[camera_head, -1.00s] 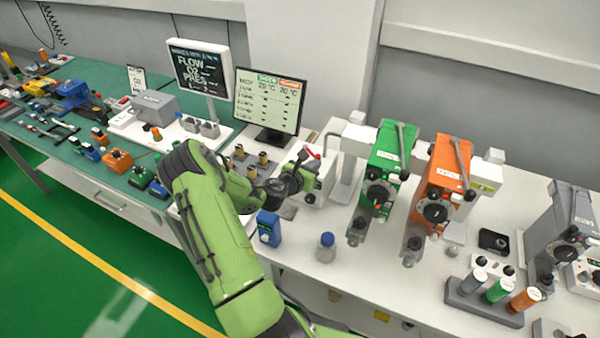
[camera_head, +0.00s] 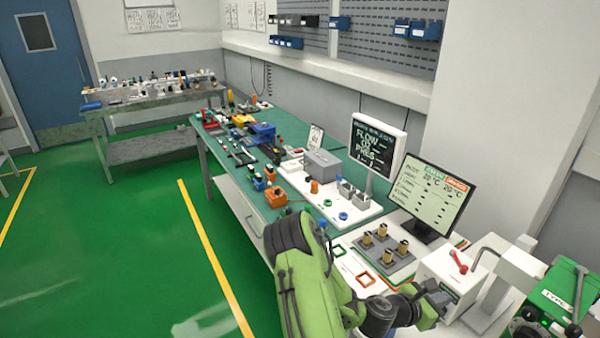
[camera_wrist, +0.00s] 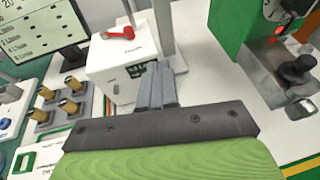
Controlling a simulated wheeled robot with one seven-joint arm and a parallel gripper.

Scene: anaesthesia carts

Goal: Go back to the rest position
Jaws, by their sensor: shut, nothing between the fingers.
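My green arm reaches in from the bottom of the head view, and my gripper (camera_head: 440,298) is at its right end, in front of a white box with a red lever (camera_head: 450,277). In the wrist view my gripper (camera_wrist: 156,84) shows its grey fingers together with nothing between them. The fingertips overlap the front of the white box (camera_wrist: 120,70) in the picture; I cannot tell how close they are to it.
A grey block with brass fittings (camera_head: 372,256) and a monitor (camera_head: 432,196) stand behind the arm. A green vaporizer (camera_head: 555,298) is at right. A green-topped bench (camera_head: 215,135) holds many parts. Green floor (camera_head: 130,250) at left is clear.

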